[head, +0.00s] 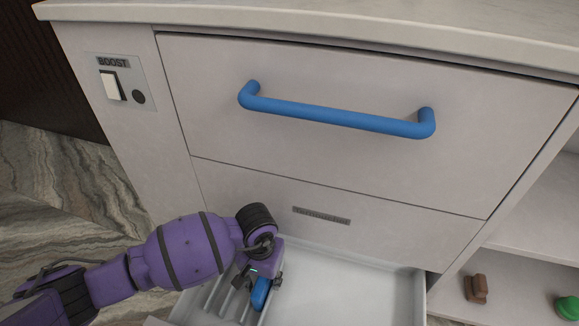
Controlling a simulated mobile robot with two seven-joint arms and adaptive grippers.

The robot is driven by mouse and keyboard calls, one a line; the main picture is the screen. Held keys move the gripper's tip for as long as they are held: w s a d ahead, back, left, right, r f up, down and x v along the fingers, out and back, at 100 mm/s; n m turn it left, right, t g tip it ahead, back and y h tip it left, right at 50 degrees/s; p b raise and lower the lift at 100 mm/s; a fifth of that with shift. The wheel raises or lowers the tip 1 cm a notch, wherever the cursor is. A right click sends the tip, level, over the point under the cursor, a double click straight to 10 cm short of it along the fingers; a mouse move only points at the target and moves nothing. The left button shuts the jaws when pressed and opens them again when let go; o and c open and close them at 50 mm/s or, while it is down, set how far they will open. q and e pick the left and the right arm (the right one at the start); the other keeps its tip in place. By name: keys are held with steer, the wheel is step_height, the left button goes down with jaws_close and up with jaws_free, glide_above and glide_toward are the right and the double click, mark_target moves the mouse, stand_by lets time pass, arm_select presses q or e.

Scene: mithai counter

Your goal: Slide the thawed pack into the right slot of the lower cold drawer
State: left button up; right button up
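The lower cold drawer (345,282) is pulled open, a pale tray with thin upright dividers on its left side. A small blue pack (261,293) is low over or in these narrow slots, at their right side; I cannot tell whether it rests on the drawer floor. My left gripper (259,285) reaches down into the drawer with its dark fingers on either side of the blue pack. I cannot tell whether both fingers touch it. The gripper hides part of the dividers, and the drawer's front is mostly out of view. My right gripper is not in view.
Above is a closed upper drawer with a blue bar handle (340,116), under the counter top (330,18). A BOOST switch panel (119,82) is at left. Open shelves at right hold a brown object (476,289) and a green one (568,307). The drawer's right part is empty.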

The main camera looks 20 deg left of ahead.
arm_select(q)
step_height(320, 180, up, 12)
steer(key=shift+r, duration=0.1)
stand_by(0.5)
stand_by(0.5)
